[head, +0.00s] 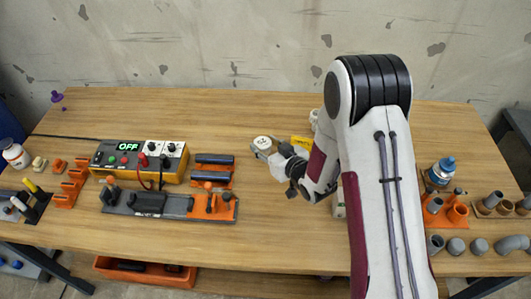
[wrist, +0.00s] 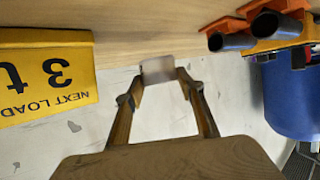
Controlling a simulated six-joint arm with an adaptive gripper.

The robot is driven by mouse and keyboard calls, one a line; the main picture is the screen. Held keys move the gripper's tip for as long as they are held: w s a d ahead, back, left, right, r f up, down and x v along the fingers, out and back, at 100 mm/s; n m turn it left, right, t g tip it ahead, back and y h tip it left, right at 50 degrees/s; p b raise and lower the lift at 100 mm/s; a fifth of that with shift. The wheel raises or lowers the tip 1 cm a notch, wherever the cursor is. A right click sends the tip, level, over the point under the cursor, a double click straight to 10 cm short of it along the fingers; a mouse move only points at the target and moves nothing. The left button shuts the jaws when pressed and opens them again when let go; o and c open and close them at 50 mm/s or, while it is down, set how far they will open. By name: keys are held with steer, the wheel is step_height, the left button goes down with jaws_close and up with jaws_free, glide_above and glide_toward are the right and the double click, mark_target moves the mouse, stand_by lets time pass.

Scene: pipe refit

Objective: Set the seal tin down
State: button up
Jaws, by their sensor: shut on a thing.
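The seal tin (head: 262,142) is a small round tin with a pale lid, seen near the middle of the table in the head view. My gripper (head: 268,151) reaches it from the right and is shut on it. In the wrist view the tin (wrist: 157,69) shows as a pale, blurred block between my two fingertips (wrist: 160,80). The lid faces up and the tin looks about upright. I cannot tell whether its underside touches the table or hangs just above it.
A yellow sign (wrist: 45,78) reading "NEXT LOAD 3 t" stands close by. Left of the tin, an orange rack (head: 212,183) holds dark tubes, beside a yellow control box (head: 138,161) showing OFF. Pipe fittings (head: 455,246) stand at the right. Bare wood lies behind and in front of the tin.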

mark_target(266, 153)
steer(key=shift+f, duration=1.85)
steer(key=shift+f, duration=0.1)
steer(key=o, duration=1.1)
steer(key=shift+v, duration=6.05)
